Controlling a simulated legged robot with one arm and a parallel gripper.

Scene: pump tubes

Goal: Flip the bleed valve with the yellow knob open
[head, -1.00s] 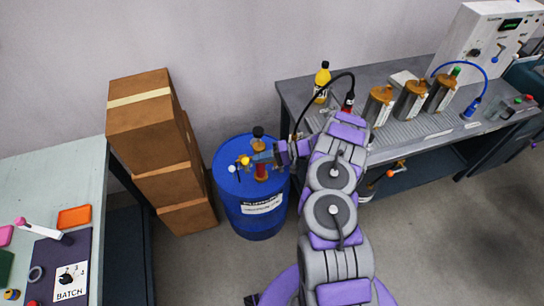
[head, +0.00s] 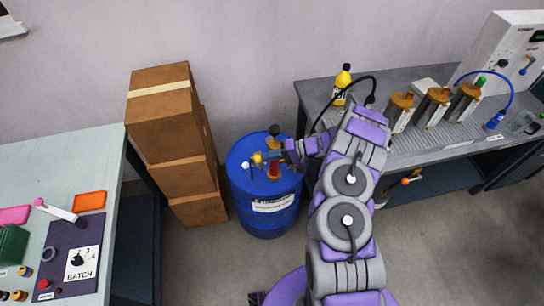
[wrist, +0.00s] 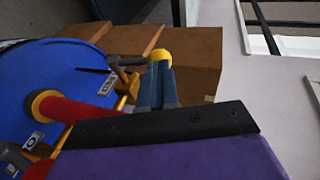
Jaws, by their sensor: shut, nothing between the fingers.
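The yellow knob (head: 257,157) of the bleed valve stands above the blue drum (head: 262,218), beside the amber-red pump body with a black cap (head: 274,130). My gripper (head: 279,157) reaches in from the right, over the drum top. In the wrist view the fingers of my gripper (wrist: 156,82) are together and empty, with the yellow knob (wrist: 160,54) right at their tips. I cannot tell whether they touch it. A grey lever (wrist: 124,66) on a brass-coloured fitting is just left of the fingers. The valve's exact angle is hard to make out.
A white knob (head: 245,165) is just left of the yellow one. Stacked cardboard boxes (head: 163,115) stand left of the drum. A grey bench (head: 312,93) with several metal canisters and a yellow bottle (head: 342,84) is right. A pale table (head: 100,150) is at the left.

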